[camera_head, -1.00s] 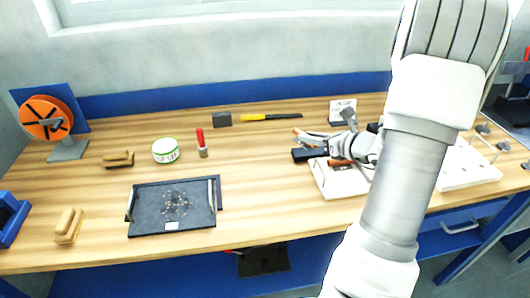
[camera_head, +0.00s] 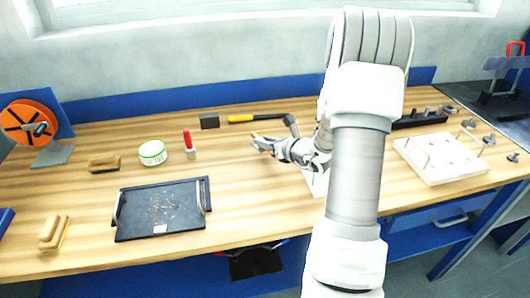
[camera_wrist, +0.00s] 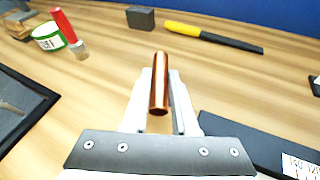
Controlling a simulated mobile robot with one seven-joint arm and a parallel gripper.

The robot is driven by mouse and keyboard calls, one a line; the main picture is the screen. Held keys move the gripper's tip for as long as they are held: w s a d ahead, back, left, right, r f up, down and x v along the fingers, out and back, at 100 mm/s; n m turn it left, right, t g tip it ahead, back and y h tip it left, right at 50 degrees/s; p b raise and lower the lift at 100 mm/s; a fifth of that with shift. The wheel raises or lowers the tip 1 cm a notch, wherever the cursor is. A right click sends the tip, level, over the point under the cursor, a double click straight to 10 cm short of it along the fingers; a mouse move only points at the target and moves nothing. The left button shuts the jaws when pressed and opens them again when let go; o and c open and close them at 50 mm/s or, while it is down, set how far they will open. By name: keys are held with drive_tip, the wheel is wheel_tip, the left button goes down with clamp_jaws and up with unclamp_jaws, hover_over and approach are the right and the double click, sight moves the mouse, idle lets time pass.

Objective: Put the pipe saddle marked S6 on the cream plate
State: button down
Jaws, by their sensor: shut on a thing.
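My gripper (camera_head: 264,143) is shut on a copper-coloured, tube-like piece (camera_wrist: 159,88), held above the bare wood. The piece points away from the wrist between the two pale fingers. No S6 mark is readable on it, and I cannot tell whether it is the pipe saddle. A pale, cream-looking plate (camera_head: 316,184) lies to the right of and nearer than my gripper in the head view. My arm hides most of it. The wrist view does not show the plate.
A dark tray (camera_head: 160,210), a green-and-white tin (camera_head: 152,152) and a red-handled tool (camera_head: 188,142) stand to the left. A white pegged board (camera_head: 440,158) is at right. A labelled black object (camera_wrist: 270,150) is close at lower right.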

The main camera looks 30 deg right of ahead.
sight(265, 158)
drive_tip(key=shift+f, duration=1.9)
drive_tip(key=shift+f+b, duration=0.2)
drive_tip(key=shift+b, duration=0.15)
drive_tip(key=c, duration=0.7)
unclamp_jaws()
